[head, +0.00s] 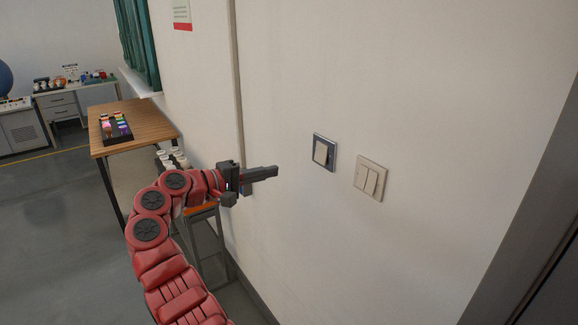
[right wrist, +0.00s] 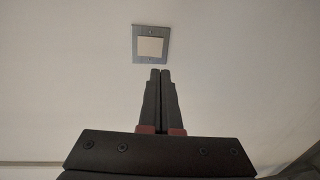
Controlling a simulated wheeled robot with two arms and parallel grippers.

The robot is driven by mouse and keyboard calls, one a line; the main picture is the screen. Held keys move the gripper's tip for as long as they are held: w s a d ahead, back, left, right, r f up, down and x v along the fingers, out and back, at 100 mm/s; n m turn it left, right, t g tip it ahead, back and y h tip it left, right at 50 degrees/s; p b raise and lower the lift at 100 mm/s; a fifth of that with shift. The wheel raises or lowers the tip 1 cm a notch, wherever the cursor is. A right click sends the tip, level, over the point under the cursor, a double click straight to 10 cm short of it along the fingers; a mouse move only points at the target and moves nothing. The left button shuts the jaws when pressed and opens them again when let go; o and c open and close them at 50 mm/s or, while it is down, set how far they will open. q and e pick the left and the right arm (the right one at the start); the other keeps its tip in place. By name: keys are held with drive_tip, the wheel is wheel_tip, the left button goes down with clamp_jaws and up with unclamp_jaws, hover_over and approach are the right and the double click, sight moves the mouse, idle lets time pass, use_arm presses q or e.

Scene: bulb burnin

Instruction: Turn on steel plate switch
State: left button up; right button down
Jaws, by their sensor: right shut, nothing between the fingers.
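The steel plate switch (head: 324,152) is on the wall in the head view. It has a grey metal frame and one pale rocker. It also shows in the right wrist view (right wrist: 151,44), just beyond the fingertips. My right gripper (head: 276,170) is shut and empty, to the left of the switch in the head view. In the right wrist view its two fingers (right wrist: 160,72) lie together and point towards the switch's lower edge, with a small gap in the picture. Whether the rocker is pressed I cannot tell. My left gripper is not in view.
A cream double switch (head: 370,178) is on the wall right of the steel one. A wooden table (head: 150,115) with a dark tray of coloured items (head: 116,127) stands at the left by the wall. The wall around the switches is otherwise bare.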

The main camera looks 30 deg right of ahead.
sight(319, 162)
drive_tip(key=d+p, duration=0.1)
drive_tip(key=d, duration=0.3)
drive_tip(key=d+p, duration=0.2)
drive_tip(key=d, duration=0.2)
drive_tip(key=w+d+f+p, duration=0.1)
drive_tip(key=d+p, duration=0.1)
drive_tip(key=d, duration=0.2)
drive_tip(key=shift+d+f, duration=0.1)
drive_tip(key=shift+d+f+p, duration=0.2)
drive_tip(key=shift+d+p, duration=0.15)
drive_tip(key=shift+d, duration=0.1)
drive_tip(key=shift+d+f+b, duration=0.2)
drive_tip(key=shift+b, duration=0.15)
drive_tip(key=shift+r, duration=0.1)
